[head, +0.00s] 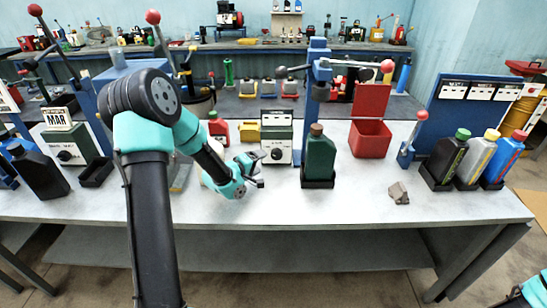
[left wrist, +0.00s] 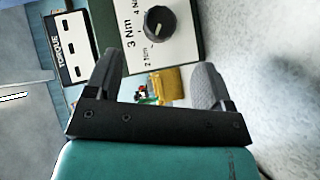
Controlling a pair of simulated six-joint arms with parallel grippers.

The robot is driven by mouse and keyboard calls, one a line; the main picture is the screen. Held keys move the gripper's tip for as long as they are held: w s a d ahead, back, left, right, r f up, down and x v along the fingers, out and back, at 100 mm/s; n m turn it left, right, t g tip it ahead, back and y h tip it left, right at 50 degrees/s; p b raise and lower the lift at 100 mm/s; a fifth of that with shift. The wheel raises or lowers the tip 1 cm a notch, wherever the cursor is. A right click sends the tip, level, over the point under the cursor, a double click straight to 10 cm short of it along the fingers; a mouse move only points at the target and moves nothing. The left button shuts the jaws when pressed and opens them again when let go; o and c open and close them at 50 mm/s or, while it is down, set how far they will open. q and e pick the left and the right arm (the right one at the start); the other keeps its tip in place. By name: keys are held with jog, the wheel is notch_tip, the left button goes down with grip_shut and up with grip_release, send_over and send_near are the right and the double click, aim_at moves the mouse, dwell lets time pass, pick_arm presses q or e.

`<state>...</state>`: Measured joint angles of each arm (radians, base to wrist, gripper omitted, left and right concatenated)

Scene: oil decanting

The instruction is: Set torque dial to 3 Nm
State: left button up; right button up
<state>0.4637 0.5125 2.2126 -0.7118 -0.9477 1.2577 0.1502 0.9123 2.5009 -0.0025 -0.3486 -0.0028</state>
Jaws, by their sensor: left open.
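The torque box (head: 278,135) is a dark green and white unit on the bench, with a round black dial (head: 277,154) on its front. In the left wrist view the dial (left wrist: 160,23) shows close, with labels 2 Nm, 3 Nm and 4 Nm beside it. I cannot tell surely which label its pale mark points at. My left gripper (head: 257,170) is open and empty, just left of and below the dial in the head view. In the left wrist view its two fingers (left wrist: 155,78) are spread, with the dial beyond them and not between them. My right gripper is out of view.
A green bottle (head: 320,157) stands in a black tray just right of the torque box. A red bin (head: 370,138) and a grey crumpled rag (head: 399,193) are further right. A yellow container (head: 247,130) is behind the gripper. The bench's front strip is mostly clear.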

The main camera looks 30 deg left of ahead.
aim_at(275, 156)
pick_arm(q)
jog(key=x, duration=0.8)
jog(key=shift+w+d+f, duration=0.1)
jog(key=shift+w, duration=0.25)
jog(key=c, duration=0.9)
